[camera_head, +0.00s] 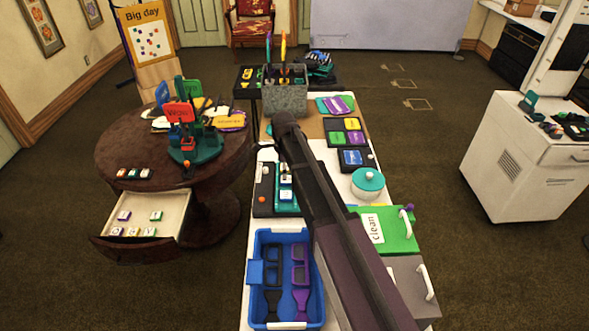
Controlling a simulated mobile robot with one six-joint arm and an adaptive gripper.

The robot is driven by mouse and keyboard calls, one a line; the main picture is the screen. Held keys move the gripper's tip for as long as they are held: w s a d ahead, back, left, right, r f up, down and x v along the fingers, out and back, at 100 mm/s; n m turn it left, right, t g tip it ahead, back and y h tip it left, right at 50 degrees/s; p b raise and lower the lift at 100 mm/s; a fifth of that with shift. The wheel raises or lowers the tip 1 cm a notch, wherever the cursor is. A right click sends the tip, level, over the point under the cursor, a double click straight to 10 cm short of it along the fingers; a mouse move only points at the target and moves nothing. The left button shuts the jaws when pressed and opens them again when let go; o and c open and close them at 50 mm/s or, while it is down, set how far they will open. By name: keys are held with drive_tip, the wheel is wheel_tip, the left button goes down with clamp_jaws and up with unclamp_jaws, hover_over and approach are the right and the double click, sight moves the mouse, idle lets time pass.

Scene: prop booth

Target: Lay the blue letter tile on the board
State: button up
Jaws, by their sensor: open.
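My arm reaches up from the lower right over the long table, and my gripper at its end cannot be made out. Small white letter tiles with coloured edges lie in the open drawer (178,205) of the round brown table. A short row of similar tiles (134,173) lies on the tabletop above it. I cannot tell surely which tile is blue. On the long table a dark panel (263,203) carries a teal piece with small white and blue parts (286,182), partly beside my arm. I cannot tell whether this is the board.
A blue bin (255,310) holds dark and purple items. A teal-lidded pot (368,180), a green box marked "clean" (395,232) and a grey stone-like holder (285,98) stand on the long table. A teal stand with signs (195,148) occupies the round table.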

idle(0.4)
drive_tip(key=shift+d, duration=0.1)
drive_tip(key=shift+s+d+n, duration=3)
drive_tip(key=shift+s+d, duration=0.1)
drive_tip(key=shift+s, duration=0.7)
drive_tip(key=shift+s+d+n, duration=3)
drive_tip(key=shift+s+d, duration=0.1)
drive_tip(key=shift+s, duration=0.65)
drive_tip(key=shift+s+d+n, duration=3)
drive_tip(key=shift+s+d, duration=0.1)
drive_tip(key=shift+s, duration=0.7)
drive_tip(key=c, duration=0.6)
